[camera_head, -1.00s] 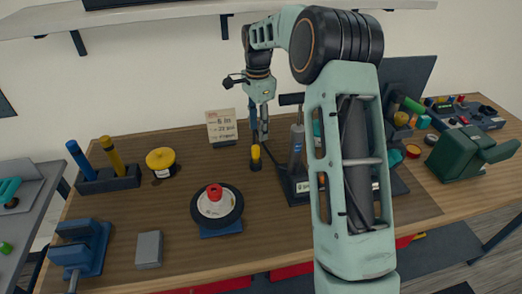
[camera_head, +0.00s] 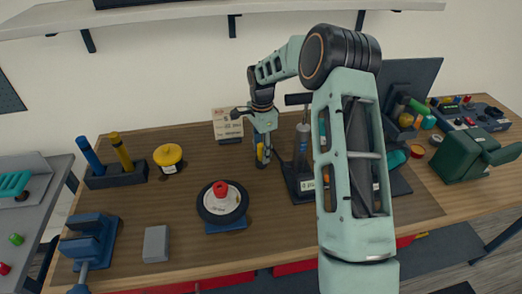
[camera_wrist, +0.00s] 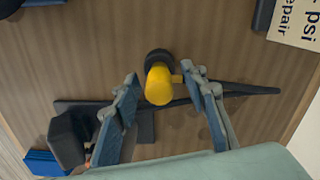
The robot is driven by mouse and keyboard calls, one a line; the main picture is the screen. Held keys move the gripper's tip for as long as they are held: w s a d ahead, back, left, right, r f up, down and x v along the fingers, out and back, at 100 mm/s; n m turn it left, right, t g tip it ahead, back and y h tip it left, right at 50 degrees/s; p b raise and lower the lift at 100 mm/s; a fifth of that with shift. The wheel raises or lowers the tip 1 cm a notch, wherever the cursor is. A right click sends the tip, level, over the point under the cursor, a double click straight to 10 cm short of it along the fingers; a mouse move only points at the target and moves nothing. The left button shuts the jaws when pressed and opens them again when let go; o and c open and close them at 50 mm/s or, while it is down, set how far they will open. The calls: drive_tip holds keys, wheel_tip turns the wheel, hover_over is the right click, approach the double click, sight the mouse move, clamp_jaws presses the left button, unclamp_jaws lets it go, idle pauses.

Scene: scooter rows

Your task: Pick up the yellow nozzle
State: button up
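The yellow nozzle (camera_wrist: 159,84) stands upright on the wooden table with a dark round base. In the wrist view it lies between the two finger pads of my gripper (camera_wrist: 160,100), with gaps on both sides. In the head view the nozzle (camera_head: 260,153) is partly hidden by my gripper (camera_head: 263,150), which points down around it beside the pump. My gripper is open and holds nothing.
A grey pump (camera_head: 301,145) on a dark stand is just right of the nozzle. A sign card (camera_head: 227,123) stands behind. A green vise (camera_head: 461,153) is at the right.

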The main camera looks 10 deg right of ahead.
drive_tip(key=shift+c, duration=0.4)
clamp_jaws()
drive_tip(key=shift+r, duration=0.1)
